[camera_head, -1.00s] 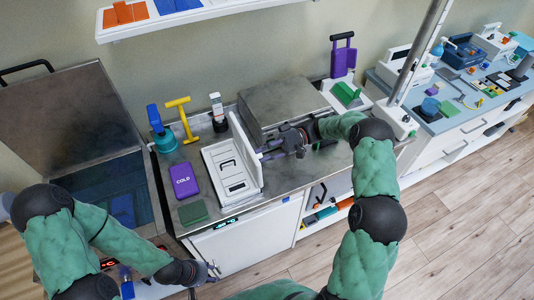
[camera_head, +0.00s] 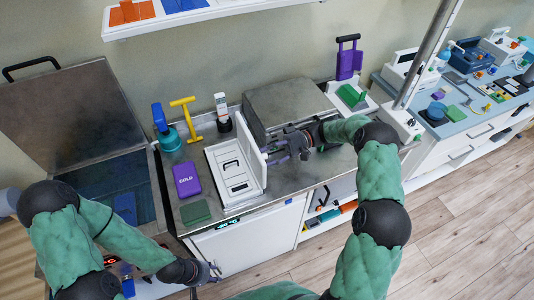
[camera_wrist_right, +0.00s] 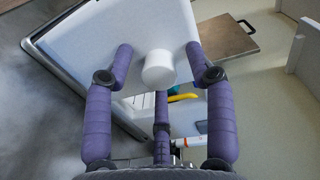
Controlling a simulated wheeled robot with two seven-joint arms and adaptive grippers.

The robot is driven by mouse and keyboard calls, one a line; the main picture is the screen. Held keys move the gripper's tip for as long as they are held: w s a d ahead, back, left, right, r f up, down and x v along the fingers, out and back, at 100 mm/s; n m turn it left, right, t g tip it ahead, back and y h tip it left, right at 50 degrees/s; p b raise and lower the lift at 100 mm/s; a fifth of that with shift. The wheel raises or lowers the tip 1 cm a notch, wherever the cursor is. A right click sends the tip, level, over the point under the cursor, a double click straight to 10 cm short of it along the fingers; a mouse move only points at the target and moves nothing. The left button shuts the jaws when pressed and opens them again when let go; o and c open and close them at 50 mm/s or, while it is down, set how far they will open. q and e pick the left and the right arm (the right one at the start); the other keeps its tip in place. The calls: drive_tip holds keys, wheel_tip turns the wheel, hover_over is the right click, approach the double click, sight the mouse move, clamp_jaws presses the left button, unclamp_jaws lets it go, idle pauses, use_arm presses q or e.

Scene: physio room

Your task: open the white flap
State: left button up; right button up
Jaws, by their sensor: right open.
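The white flap (camera_head: 252,150) stands upright on the right side of a flat white housing (camera_head: 229,172) on the metal counter. In the right wrist view the flap (camera_wrist_right: 125,35) fills the upper middle, with a round white knob (camera_wrist_right: 158,68) on its near face. My right gripper (camera_head: 274,150) is on the right side of the flap. Its purple fingers (camera_wrist_right: 160,80) are spread open around the knob; whether they touch it cannot be told. My left gripper (camera_head: 216,272) is low in front of the counter, away from the flap, too small to read.
A purple COLD pack (camera_head: 186,179) and a green pad (camera_head: 195,212) lie left of the housing. A metal box (camera_head: 288,105) sits close behind my right gripper.

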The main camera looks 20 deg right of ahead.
drive_tip(key=d, duration=1.2)
drive_tip(key=shift+w+r, duration=0.2)
drive_tip(key=shift+w, duration=0.25)
